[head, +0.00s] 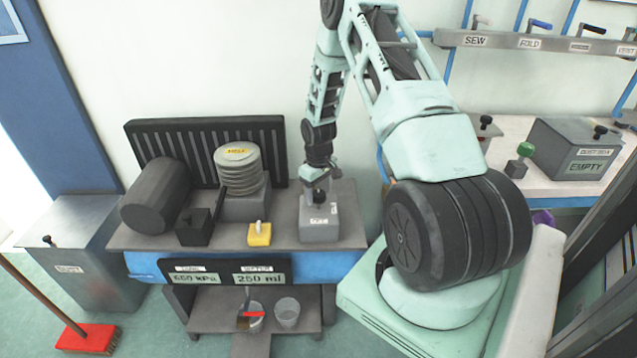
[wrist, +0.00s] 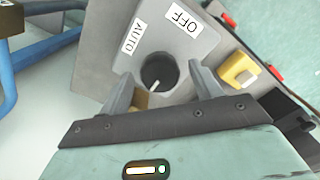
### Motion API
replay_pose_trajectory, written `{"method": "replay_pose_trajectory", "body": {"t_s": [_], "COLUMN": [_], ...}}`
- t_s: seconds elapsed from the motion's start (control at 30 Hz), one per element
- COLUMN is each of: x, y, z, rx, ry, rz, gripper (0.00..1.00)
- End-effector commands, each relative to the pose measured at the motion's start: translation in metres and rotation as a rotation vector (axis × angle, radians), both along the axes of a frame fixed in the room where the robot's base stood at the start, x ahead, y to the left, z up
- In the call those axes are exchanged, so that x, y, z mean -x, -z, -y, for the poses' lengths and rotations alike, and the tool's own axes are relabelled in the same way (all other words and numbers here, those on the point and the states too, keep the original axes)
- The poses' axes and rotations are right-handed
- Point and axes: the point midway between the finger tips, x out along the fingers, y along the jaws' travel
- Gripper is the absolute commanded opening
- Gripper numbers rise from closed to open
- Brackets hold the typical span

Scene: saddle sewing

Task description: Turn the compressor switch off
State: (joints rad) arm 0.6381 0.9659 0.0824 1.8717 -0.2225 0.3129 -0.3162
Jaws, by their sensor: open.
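The compressor switch is a dark round knob (wrist: 158,70) on a grey box, with an AUTO label (wrist: 131,35) and an OFF label (wrist: 187,18) on its face. A short white line shows on the knob's lower part in the wrist view; I cannot tell which label it stands for. In the head view the grey switch box (head: 332,222) stands at the bench's right end. My gripper (wrist: 160,88) is open, with one finger on each side of the knob and apart from it.
A yellow block-shaped control (head: 259,234) sits left of the box; it also shows in the wrist view (wrist: 238,70). A black lever box (head: 194,227), a ribbed cylinder (head: 238,170) and a dark tank (head: 156,196) stand farther left. Two cups sit on the shelf below.

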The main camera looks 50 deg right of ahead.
Motion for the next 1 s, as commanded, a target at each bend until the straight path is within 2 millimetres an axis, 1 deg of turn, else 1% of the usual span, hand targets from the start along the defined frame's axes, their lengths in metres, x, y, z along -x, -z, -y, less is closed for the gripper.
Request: {"method": "replay_pose_trajectory", "body": {"t_s": [0.17, 0.27, 0.5, 0.7, 0.8, 0.9, 1.0], "x": [-0.001, -0.001, -0.001, -0.001, -0.001, -0.001, 0.0], "y": [-0.02, -0.041, -0.098, -0.141, -0.156, -0.166, -0.171], "z": [0.001, 0.001, 0.001, 0.001, 0.001, 0.0, 0.0], "rx": [0.002, 0.003, 0.003, 0.003, 0.002, 0.001, 0.001], "ry": [0.0, 0.001, 0.0, 0.0, 0.0, 0.0, 0.0], "rz": [0.005, 0.005, 0.005, 0.004, 0.004, 0.003, 0.002], "gripper": [0.64, 0.64, 0.64, 0.64, 0.64, 0.64, 0.64]}}
